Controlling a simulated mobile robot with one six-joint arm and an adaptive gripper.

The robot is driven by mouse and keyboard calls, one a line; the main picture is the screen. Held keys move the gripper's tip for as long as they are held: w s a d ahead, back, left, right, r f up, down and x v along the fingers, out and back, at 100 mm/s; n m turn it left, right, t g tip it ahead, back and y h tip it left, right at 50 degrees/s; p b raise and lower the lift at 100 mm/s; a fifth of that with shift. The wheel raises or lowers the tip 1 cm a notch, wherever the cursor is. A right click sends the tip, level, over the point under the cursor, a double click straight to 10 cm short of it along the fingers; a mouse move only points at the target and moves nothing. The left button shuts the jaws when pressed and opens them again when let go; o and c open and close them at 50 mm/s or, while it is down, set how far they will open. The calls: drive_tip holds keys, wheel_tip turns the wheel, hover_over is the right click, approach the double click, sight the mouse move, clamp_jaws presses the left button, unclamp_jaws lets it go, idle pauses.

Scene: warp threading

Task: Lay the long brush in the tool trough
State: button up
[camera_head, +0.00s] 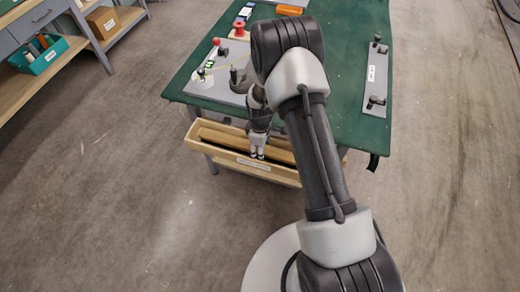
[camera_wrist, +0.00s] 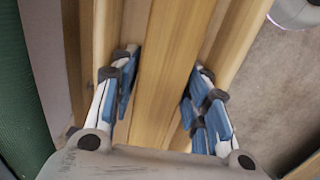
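The tool trough (camera_head: 205,151) is a long, narrow tan wooden box along the near edge of the green table, with a pale label on its front wall. Long wooden pieces lie lengthwise in it, with a dark strip along them. My gripper (camera_head: 257,154) points down into the middle of the trough. In the wrist view, my gripper (camera_wrist: 164,68) has its blue-padded fingers apart, on either side of a long wooden bar (camera_wrist: 165,75), seemingly the long brush's back. A slim gap shows at the left pad; contact at the right is unclear. Bristles are not clearly visible.
The green table (camera_head: 350,45) carries a grey board with fixtures (camera_head: 232,97), a red spool (camera_head: 239,30) and a grey plate with two black posts (camera_head: 375,80). Shelving with a teal bin (camera_head: 38,58) stands at far left. The floor around is clear.

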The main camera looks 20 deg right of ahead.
drive_tip(key=s+r+m+t+p, duration=0.15)
drive_tip(key=s+r, duration=0.25)
drive_tip(key=r, duration=1.4)
drive_tip(key=s+r+m+t+p, duration=0.1)
drive_tip(key=s+r+m+p, duration=0.2)
drive_tip(key=r, duration=1.5)
drive_tip(key=s+r+m+t, duration=0.1)
drive_tip(key=s+r+m, duration=0.2)
drive_tip(key=s, duration=0.7)
drive_tip(key=s+r+m+t, duration=0.1)
drive_tip(key=s+r+m, duration=0.2)
drive_tip(key=s+r, duration=0.3)
drive_tip(key=shift+s+a+r+m, duration=0.15)
drive_tip(key=shift+s+r+m, duration=0.15)
drive_tip(key=shift+s, duration=1.6)
